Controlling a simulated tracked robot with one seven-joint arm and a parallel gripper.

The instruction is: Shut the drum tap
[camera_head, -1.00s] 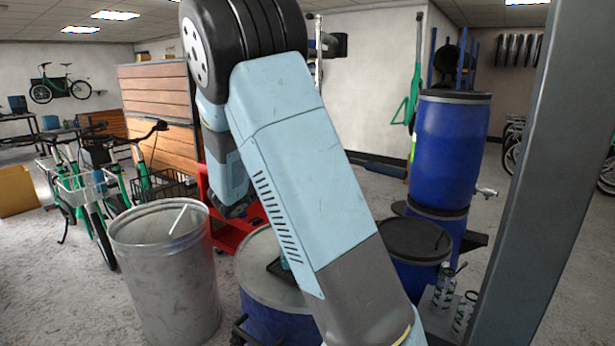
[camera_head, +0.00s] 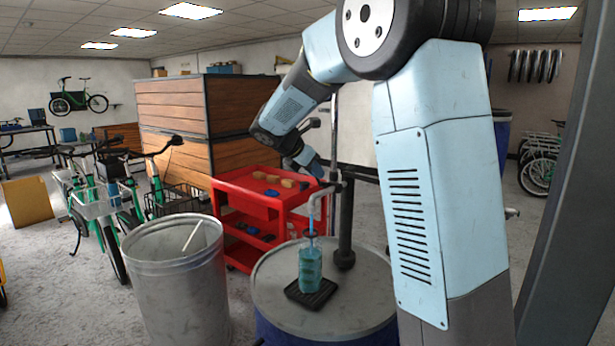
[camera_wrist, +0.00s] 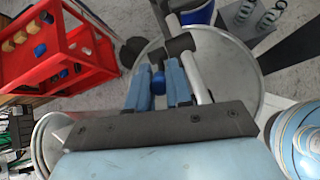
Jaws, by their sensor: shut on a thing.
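A blue drum with a grey lid (camera_head: 275,290) stands in front of me. Its dark post (camera_head: 346,225) carries a tap with a pale bent spout (camera_head: 318,204). A clear bottle of teal liquid (camera_head: 310,268) stands upright on a black drip tray (camera_head: 299,297) below the spout. My gripper (camera_wrist: 159,84) is at the tap. In the wrist view its two blue fingers are on either side of the tap's blue handle (camera_wrist: 158,86), closed on it. The pale spout (camera_wrist: 196,78) runs just right of the fingers. The bottle is hidden in the wrist view.
A red cart (camera_head: 265,200) with small blocks stands behind the drum. A grey metal bin (camera_head: 175,285) is close on the left. Bikes (camera_head: 105,200) and a wooden crate stack (camera_head: 185,130) are further back. A grey pillar (camera_head: 570,180) rises on the right.

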